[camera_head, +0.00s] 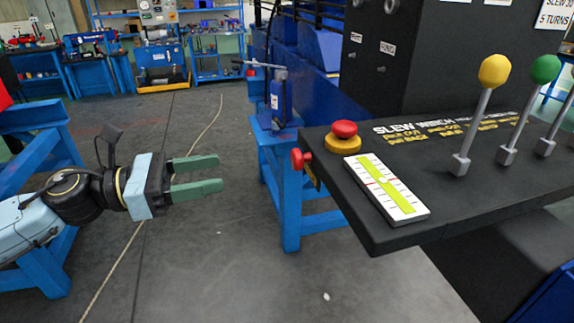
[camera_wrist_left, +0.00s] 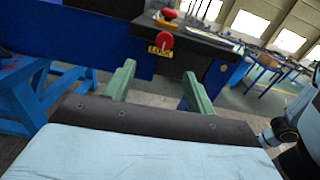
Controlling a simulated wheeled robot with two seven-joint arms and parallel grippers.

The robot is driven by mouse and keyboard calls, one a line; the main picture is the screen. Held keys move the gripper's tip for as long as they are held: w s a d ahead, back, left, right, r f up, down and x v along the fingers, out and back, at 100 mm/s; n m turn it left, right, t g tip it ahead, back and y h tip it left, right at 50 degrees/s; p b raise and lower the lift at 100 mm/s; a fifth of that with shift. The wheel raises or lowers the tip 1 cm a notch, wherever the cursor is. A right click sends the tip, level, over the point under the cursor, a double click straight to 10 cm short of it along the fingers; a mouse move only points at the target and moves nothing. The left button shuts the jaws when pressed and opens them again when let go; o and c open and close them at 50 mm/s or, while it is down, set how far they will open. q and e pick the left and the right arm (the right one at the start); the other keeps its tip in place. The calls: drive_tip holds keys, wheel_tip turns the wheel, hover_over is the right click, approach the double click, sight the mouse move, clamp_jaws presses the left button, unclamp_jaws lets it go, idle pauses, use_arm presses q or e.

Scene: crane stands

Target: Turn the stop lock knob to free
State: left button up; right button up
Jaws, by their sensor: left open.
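A red knob (camera_head: 298,159) sticks out from the left side face of the black console (camera_head: 400,236) in the head view. The left wrist view shows it as a round red knob (camera_wrist_left: 165,41) with a yellow label (camera_wrist_left: 160,51) just below it. The lettering is too small to read. My left gripper (camera_head: 222,174) has green fingers, open and empty, pointing right toward the knob with a clear gap between. Its two fingers also show in the left wrist view (camera_wrist_left: 157,82), with the knob beyond them. My right gripper is not in view.
On the console are a red mushroom button (camera_head: 344,129) on a yellow base, a white and green level gauge (camera_head: 386,190), and levers with yellow (camera_head: 495,71) and green knobs. A blue stand (camera_head: 290,215) is behind the console's left end. Grey floor lies open below.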

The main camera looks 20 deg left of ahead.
use_arm(q)
drive_tip(key=p, duration=0.2)
approach(293, 161)
drive_tip(key=shift+x, duration=0.85)
drive_tip(key=shift+m, duration=0.3)
drive_tip(key=p+x, duration=0.3)
drive_tip(key=x, duration=0.3)
drive_tip(key=shift+w+r+p, duration=0.1)
drive_tip(key=shift+p, duration=0.25)
drive_tip(key=shift+w+d, duration=0.3)
drive_tip(key=shift+d, duration=0.2)
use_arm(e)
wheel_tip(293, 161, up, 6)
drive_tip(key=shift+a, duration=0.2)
use_arm(q)
drive_tip(key=c, duration=0.9)
